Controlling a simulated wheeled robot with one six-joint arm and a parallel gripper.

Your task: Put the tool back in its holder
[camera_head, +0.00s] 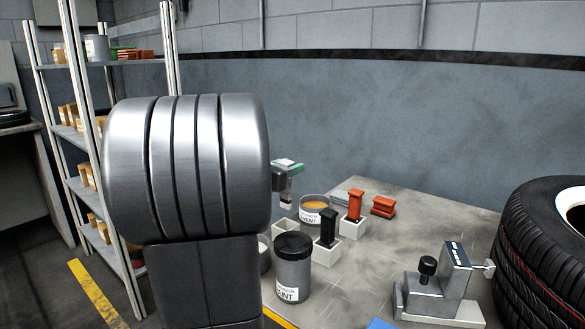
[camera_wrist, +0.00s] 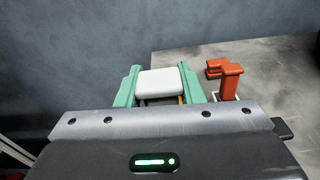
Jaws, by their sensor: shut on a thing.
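My gripper (camera_head: 289,172) is above the left end of the row of holders on the table. In the wrist view its two green fingers (camera_wrist: 160,76) are shut on a tool with a white top (camera_wrist: 161,84). The tool's lower part is mostly hidden by my gripper. An open white holder (camera_head: 284,228) shows below and appears empty; my arm hides part of its surroundings. A black-handled tool (camera_head: 328,227) and a red-handled tool (camera_head: 355,204) stand in white holders to the right. The red one also shows in the wrist view (camera_wrist: 231,82).
A dark-lidded can (camera_head: 292,270) stands in front of the holders, and an open tin (camera_head: 315,207) behind them. A red block (camera_head: 383,207) lies farther right. A metal device (camera_head: 440,285) and a large tyre (camera_head: 535,250) are at right. A shelf rack (camera_head: 75,130) stands left.

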